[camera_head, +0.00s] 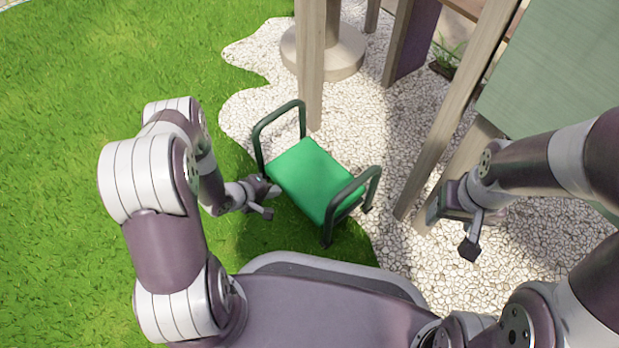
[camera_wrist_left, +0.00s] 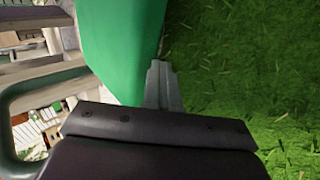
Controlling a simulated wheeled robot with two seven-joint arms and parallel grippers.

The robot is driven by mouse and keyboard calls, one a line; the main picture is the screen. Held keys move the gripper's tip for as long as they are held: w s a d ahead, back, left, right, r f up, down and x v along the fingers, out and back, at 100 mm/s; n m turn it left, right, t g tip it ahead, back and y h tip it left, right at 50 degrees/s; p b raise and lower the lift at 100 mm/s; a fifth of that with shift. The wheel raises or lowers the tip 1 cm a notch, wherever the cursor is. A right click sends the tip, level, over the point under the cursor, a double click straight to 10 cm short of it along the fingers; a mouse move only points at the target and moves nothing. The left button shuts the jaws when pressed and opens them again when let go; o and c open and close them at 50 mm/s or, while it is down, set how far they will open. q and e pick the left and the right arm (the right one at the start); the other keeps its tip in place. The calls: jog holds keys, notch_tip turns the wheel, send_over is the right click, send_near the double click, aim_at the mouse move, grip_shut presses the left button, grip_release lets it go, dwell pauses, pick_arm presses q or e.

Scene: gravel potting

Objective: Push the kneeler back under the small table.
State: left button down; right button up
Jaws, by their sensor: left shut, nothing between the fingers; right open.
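The kneeler (camera_head: 314,180) has a bright green pad and dark green tube handles at both ends. It stands upright at the border of grass and gravel. My left gripper (camera_head: 268,202) is shut and empty at the kneeler's near left side, close to the pad edge; I cannot tell whether they touch. In the left wrist view the closed fingers (camera_wrist_left: 163,85) lie beside the green pad (camera_wrist_left: 120,45). Pale wooden legs (camera_head: 311,70) rise just behind the kneeler; which belong to the small table is unclear. My right gripper (camera_head: 466,228) is open and empty at the right, beside a wooden leg.
A slanted wooden post (camera_head: 445,110) stands right of the kneeler, under a grey-green panel (camera_head: 555,65). A round stone base (camera_head: 322,52) sits behind. White gravel (camera_head: 365,120) lies open between the legs. Grass (camera_head: 60,150) at the left is clear.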

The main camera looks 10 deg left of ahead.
aim_at(283, 180)
pick_arm(q)
jog(key=shift+w+d+b, duration=0.15)
jog(key=shift+w+d, duration=0.9)
jog(key=shift+w, duration=0.4)
jog(key=shift+w+d+b, duration=0.2)
jog(key=shift+w+d, duration=0.85)
jog(key=shift+w, duration=0.4)
jog(key=shift+w+d+b, duration=0.15)
jog(key=shift+w+d, duration=0.9)
jog(key=shift+w, duration=0.4)
jog(key=s+a+p, duration=0.1)
jog(key=s+a+r+p, duration=0.1)
jog(key=s+p, duration=0.1)
jog(key=s+a+r+p, duration=0.1)
jog(key=s, duration=0.1)
jog(key=shift+s+a+p, duration=0.15)
jog(key=shift+a+p, duration=0.25)
jog(key=shift+s+a, duration=0.2)
jog(key=shift+s, duration=0.1)
